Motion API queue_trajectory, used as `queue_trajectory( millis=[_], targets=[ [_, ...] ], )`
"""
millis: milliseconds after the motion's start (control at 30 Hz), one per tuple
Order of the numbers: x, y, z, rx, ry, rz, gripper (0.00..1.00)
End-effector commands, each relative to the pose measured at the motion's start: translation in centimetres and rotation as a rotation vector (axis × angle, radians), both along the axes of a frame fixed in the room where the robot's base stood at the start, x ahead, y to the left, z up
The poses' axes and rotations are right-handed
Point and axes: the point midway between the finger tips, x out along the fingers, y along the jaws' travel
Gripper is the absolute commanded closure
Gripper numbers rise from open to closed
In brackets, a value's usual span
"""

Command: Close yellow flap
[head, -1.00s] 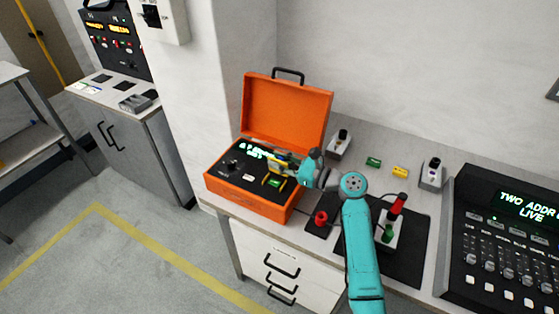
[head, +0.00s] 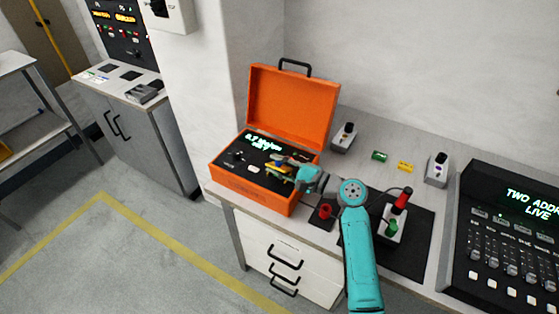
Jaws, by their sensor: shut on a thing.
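The yellow flap (head: 273,168) is a small yellow piece on the black panel inside the open orange case (head: 240,185). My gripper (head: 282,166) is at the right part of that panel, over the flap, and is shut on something. The fingers hide most of the flap, so its angle cannot be told. The thing between the fingers is too small and covered to make out for sure; yellow shows right at the fingertips.
The case's orange lid (head: 292,105) stands open behind my gripper. A red knob (head: 325,211) and a stand with a red-topped handle (head: 398,208) are near my arm. A black console (head: 510,240) is at the right. Small green and yellow blocks lie behind.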

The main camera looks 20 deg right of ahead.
Motion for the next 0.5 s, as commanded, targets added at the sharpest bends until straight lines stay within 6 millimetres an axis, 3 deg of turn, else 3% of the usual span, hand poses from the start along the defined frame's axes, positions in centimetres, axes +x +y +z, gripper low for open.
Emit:
queue_trajectory(
  millis=[500],
  targets=[
    [-0.38, 0.32, -0.53, -0.129, -0.133, -0.005, 1.0]
  ],
)
